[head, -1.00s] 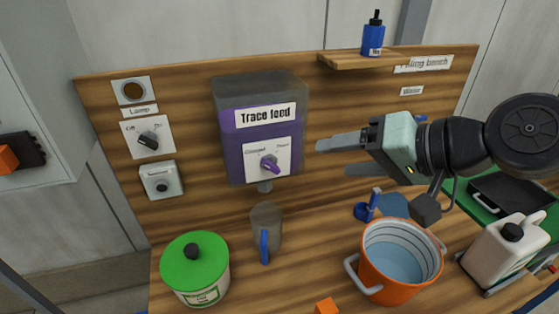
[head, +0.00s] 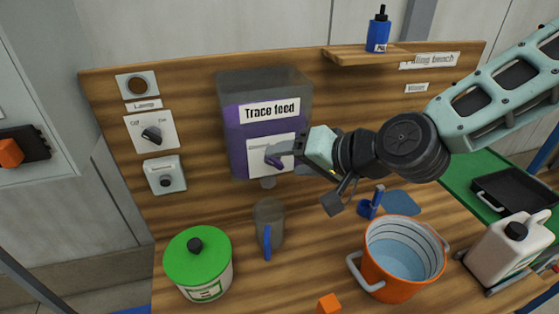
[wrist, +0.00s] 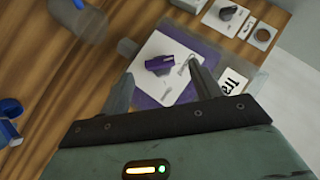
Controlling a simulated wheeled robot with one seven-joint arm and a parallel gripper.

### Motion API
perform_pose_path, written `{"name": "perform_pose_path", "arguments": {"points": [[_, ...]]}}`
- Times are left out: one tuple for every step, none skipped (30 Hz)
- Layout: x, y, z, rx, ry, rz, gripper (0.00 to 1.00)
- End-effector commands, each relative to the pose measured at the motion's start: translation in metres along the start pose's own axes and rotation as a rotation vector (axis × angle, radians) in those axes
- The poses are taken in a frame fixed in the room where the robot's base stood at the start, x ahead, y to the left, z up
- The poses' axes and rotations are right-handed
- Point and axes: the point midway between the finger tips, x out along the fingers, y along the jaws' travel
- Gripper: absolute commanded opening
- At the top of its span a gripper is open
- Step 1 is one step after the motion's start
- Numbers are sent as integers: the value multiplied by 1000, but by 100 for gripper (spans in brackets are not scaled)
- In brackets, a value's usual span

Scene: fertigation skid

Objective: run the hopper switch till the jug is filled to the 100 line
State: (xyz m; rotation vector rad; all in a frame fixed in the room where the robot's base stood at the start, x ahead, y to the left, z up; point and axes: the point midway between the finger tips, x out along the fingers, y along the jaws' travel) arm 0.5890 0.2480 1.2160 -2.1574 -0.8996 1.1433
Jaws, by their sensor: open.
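The hopper (head: 234,148), labelled "Trace feed", is a grey see-through box on the wooden back board with purple contents. Its purple switch knob (head: 273,157) sits on a white plate low on its front. The knob also shows in the wrist view (wrist: 160,64). The jug (head: 270,218), clear grey with a blue handle, stands upright under the spout and looks empty; its marks are too small to read. My gripper (wrist: 160,76) is open in front of the plate, with the knob between and just beyond its fingertips. The fingers partly cover the plate's lettering in the head view.
A green-lidded tub (head: 198,265) stands left of the jug. An orange bucket (head: 400,268) and a white canister (head: 510,248) stand to the right. A black lamp switch (head: 151,135) is left of the hopper. An orange block (head: 329,303) lies at the front.

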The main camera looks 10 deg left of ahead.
Motion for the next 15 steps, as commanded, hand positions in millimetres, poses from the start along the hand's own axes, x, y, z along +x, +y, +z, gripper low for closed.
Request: {"name": "perform_pose_path", "arguments": {"points": [[8,-1,2,-1,-5,-1,64],[12,-1,2,-1,-4,0,64],[17,-2,1,1,-3,-2,64],[20,-2,0,1,-2,-1,64],[24,-2,0,0,-2,-2,64],[28,-2,0,0,-2,-2,64],[30,-1,0,0,-2,-1,64],[32,-1,0,0,-2,0,64],[34,-1,1,-1,-2,0,64],[35,0,1,-1,-2,0,64],[36,0,1,-1,-2,0,64],[37,0,0,-1,-1,1,64],[38,0,0,-1,-1,1,64],[38,0,0,-1,-1,1,64],[38,0,0,-1,0,1,64]]}}
